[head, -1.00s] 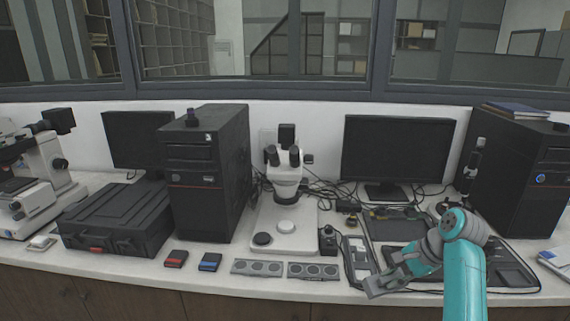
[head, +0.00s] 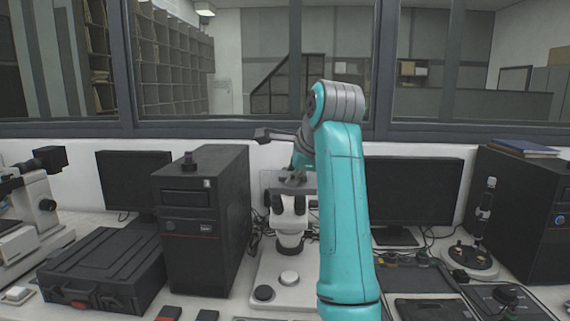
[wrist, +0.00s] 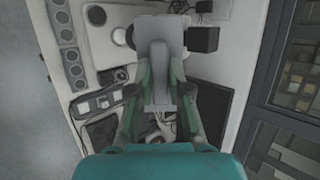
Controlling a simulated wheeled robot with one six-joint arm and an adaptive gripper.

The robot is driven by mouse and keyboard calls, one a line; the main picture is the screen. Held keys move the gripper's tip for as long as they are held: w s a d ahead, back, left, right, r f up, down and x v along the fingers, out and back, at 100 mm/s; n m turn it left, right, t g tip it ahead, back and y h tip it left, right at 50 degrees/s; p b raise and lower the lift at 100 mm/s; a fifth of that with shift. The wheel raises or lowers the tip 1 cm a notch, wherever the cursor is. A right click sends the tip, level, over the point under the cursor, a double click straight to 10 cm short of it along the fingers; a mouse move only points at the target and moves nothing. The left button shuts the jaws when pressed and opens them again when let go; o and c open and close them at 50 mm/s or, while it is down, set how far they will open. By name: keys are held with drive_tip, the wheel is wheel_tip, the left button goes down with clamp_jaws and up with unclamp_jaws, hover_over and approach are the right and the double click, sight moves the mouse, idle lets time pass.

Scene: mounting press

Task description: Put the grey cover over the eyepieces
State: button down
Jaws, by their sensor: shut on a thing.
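My gripper (head: 293,176) is raised in front of the back wall in the head view, shut on the grey cover (head: 302,190). The cover appears just above the two black eyepieces (head: 288,204) of the white microscope (head: 289,226); the eyepieces' lower parts still show. In the wrist view, the grey cover (wrist: 162,38) extends beyond the two green fingers (wrist: 160,72) and hides what lies under it, including most of the microscope. I cannot tell whether the cover touches the eyepieces. My arm hides the area right of the microscope.
A black computer tower (head: 204,222) stands close on the microscope's left. A monitor (head: 413,195) stands behind my arm on the right. Grey plates with round holes (wrist: 69,52) lie on the bench.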

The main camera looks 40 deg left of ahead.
drive_tip(key=shift+s+a+r, duration=0.35)
drive_tip(key=shift+a+r, duration=0.35)
drive_tip(key=shift+r, duration=0.1)
drive_tip(key=shift+w+a+f, duration=0.15)
drive_tip(key=shift+w+f, duration=0.1)
drive_tip(key=shift+f, duration=0.55)
drive_tip(key=shift+w+a+f, duration=0.2)
drive_tip(key=shift+w+f, duration=0.1)
drive_tip(key=shift+f, duration=0.55)
drive_tip(key=shift+w+a+f, duration=0.15)
drive_tip(key=shift+w+f, duration=0.1)
drive_tip(key=shift+f, duration=0.55)
drive_tip(key=shift+w+a+f, duration=0.35)
drive_tip(key=shift+w+f, duration=0.25)
drive_tip(key=shift+f, duration=0.1)
drive_tip(key=shift+w+a+f, duration=0.35)
drive_tip(key=shift+w+f, duration=0.2)
drive_tip(key=shift+f, duration=0.15)
drive_tip(key=shift+w+a+f, duration=0.2)
drive_tip(key=shift+w+f, duration=0.15)
drive_tip(key=c, duration=1)
unclamp_jaws()
drive_tip(key=v, duration=1.2)
